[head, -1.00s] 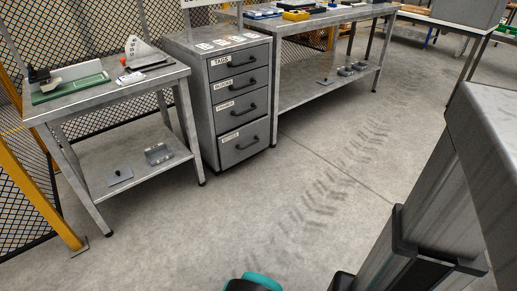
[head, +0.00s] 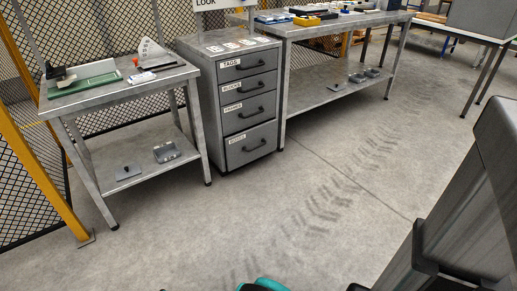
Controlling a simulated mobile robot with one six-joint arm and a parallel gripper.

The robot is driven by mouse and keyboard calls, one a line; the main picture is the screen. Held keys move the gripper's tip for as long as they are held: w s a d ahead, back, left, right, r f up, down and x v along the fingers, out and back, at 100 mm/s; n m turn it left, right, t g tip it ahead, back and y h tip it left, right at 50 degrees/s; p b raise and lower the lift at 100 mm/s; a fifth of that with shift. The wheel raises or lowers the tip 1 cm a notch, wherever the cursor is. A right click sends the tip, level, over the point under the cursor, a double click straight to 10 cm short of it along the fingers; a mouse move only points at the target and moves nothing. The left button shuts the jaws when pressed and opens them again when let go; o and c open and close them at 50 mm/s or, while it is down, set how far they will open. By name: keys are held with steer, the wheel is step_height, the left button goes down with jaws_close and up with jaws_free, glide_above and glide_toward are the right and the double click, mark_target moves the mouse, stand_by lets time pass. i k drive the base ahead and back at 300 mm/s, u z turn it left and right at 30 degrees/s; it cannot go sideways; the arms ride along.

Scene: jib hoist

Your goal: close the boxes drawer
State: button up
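A grey metal drawer cabinet (head: 207,105) stands between two workbenches, with several labelled drawers. Its upper labels read tags, blocks and what looks like frames. The bottom drawer (head: 254,150) is the tallest and has a dark bar handle (head: 254,146); its small label is hard to read but could be boxes. The upper drawers look shut. The bottom drawer's front looks close to the cabinet face; I cannot tell whether it stands slightly out. My gripper is not in view; only a teal and black part of my arm shows at the bottom edge, well short of the cabinet.
A small workbench (head: 118,88) with a green tray (head: 85,84) stands left of the cabinet. A longer workbench (head: 330,27) runs off to its right. A yellow post (head: 42,180) and mesh fence stand at far left. The concrete floor (head: 300,215) before the cabinet is clear.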

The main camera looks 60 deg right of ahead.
mark_target(242, 147)
steer(key=z, duration=0.4)
steer(key=i, duration=1)
